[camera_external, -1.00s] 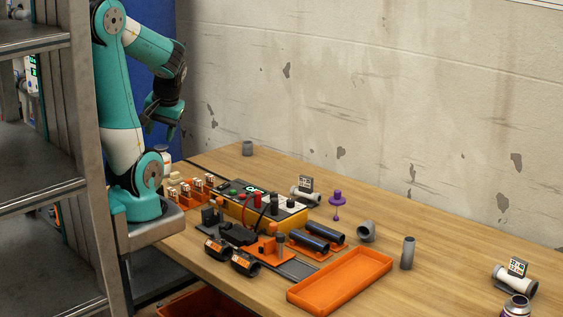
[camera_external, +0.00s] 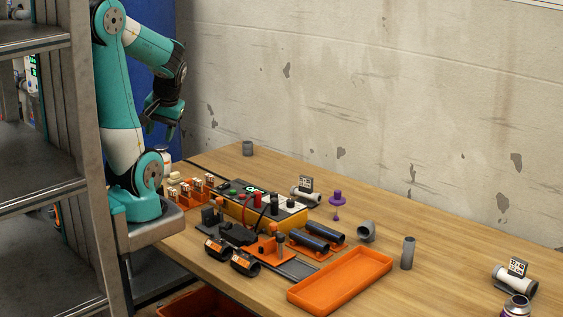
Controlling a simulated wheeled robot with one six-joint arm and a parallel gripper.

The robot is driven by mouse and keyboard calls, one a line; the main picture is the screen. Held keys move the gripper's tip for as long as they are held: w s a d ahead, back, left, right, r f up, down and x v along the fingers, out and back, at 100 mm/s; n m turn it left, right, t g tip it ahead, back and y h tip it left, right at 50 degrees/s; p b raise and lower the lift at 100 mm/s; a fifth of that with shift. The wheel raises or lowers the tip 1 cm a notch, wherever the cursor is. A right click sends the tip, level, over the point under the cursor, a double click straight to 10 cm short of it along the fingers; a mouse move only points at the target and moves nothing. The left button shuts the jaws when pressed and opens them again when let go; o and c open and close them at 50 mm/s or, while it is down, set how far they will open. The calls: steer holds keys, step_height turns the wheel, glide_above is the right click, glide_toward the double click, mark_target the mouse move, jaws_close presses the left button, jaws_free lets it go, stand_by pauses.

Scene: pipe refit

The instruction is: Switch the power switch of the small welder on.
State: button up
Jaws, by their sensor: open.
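The small welder (camera_external: 290,222) is an orange box with a dark and pale top panel, near the middle of the wooden table. Its top carries a small green-lit display (camera_external: 256,189), red and green knobs or buttons and black knobs. I cannot tell which of these is the power switch, or its position. My gripper (camera_external: 156,116) is open and empty, pointing down. It hangs well above the table, up and to the left of the welder, apart from everything.
Black clamps and dark pipes (camera_external: 310,242) lie in front of the welder. An orange tray (camera_external: 340,280) lies at the front. Labelled blocks in an orange rack (camera_external: 190,188) stand left of the welder. Grey fittings (camera_external: 408,253) stand to the right. A metal shelf (camera_external: 85,150) is at left.

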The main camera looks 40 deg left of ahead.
steer(key=shift+w+f, duration=0.1)
steer(key=shift+w, duration=0.15)
steer(key=c, duration=0.3)
steer(key=w+f+n+b, duration=0.1)
steer(key=w+b, duration=0.1)
steer(key=w, duration=0.2)
steer(key=w+f+n+h+b, duration=0.1)
steer(key=w+f+n+b, duration=0.1)
steer(key=w, duration=0.1)
steer(key=w+a+f+n+h+b, duration=0.1)
steer(key=w+n+b, duration=0.1)
steer(key=w, duration=0.2)
steer(key=shift+w+f+t+b, duration=0.25)
steer(key=shift+w+t+b, duration=0.05)
steer(key=shift+t+b, duration=0.1)
jaws_close()
steer(key=w+a+f+n+h+b, duration=0.1)
steer(key=w+a+f+n+b, duration=0.1)
steer(key=w, duration=0.3)
steer(key=w+a+f+n+h+b, duration=0.1)
steer(key=w+f+n+b, duration=0.1)
steer(key=w, duration=0.4)
steer(key=shift+a+n+t+b, duration=0.4)
steer(key=shift+n+b, duration=0.1)
steer(key=shift+n, duration=0.5)
